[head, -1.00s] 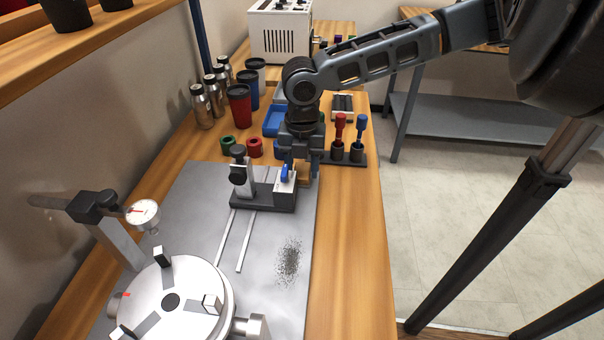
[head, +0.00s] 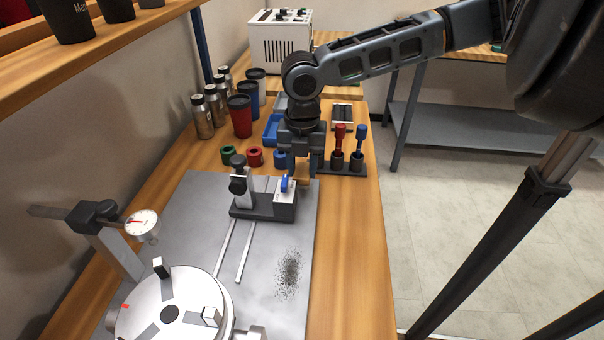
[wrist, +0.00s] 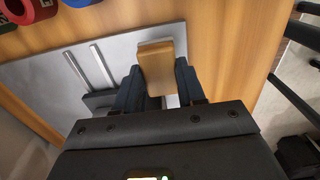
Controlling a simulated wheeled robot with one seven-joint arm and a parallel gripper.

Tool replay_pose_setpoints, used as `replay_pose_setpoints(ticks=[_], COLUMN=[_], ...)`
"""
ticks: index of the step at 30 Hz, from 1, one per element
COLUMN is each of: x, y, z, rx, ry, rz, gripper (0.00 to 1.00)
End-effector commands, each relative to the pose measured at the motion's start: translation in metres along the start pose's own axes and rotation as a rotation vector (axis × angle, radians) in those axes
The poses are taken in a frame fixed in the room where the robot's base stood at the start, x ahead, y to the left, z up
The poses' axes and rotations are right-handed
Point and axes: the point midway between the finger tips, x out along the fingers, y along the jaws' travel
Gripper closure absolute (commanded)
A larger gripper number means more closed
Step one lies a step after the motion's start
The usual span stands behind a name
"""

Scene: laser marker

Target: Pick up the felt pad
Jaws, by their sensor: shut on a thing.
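The felt pad (wrist: 156,62) is a tan block. In the wrist view it stands between the two fingers of my gripper (wrist: 158,86), which are shut on it. In the head view my gripper (head: 300,168) points down just behind the dark fixture with the blue lever (head: 284,184). Only a small tan part of the pad (head: 304,184) shows there, beside the fixture; the rest is hidden.
A grey metal plate (head: 200,205) carries the fixture, a round chuck (head: 172,313) and a dial gauge (head: 142,225). Colored rings, cups and steel bottles stand at the back left. A rack with red and blue handled tools (head: 347,168) stands close right of my gripper. The wooden table is clear at front right.

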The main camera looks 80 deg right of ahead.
Motion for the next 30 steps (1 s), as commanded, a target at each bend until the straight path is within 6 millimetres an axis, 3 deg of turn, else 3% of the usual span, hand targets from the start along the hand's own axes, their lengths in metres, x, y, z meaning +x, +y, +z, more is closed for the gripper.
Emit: replay_pose_setpoints(ticks=[21,30], x=[-0.2,-0.243], y=[0.0,0.0], z=[0.0,0.0], rx=[0.0,0.0], ry=[-0.002,0.0], rz=[0.002,0.001], gripper=[0.9,0.9])
